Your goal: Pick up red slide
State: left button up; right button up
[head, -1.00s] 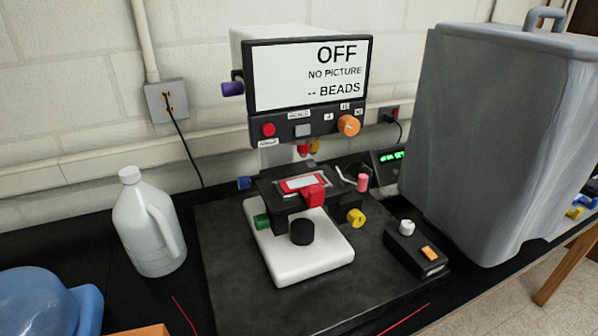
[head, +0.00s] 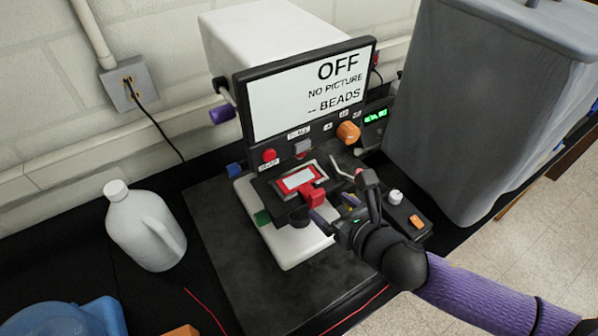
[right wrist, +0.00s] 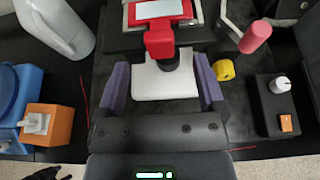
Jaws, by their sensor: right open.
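The red slide (head: 313,198) is a red frame around a pale window with a block-like red tab at its front. It lies on the black stage (head: 263,191) of the microscope. In the right wrist view its tab (right wrist: 159,41) is ahead of the jaws, near the middle. My right gripper (head: 333,209) is open and empty, its purple fingers spread wide, just in front of the slide's tab. In the right wrist view the open gripper (right wrist: 160,82) has the white base between its fingers.
The microscope's screen box (head: 305,93) reads OFF and stands over the stage. A white jug (head: 143,228) stands at left, a large grey bin (head: 475,110) at right. A yellow knob (right wrist: 223,69) and pink-tipped lever (right wrist: 255,38) are close to the right finger.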

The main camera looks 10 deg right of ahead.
aim_at(319, 199)
jog(key=x, duration=0.6)
jog(key=shift+w+a+f, duration=0.15)
jog(key=shift+w+f, duration=0.1)
grip_shut()
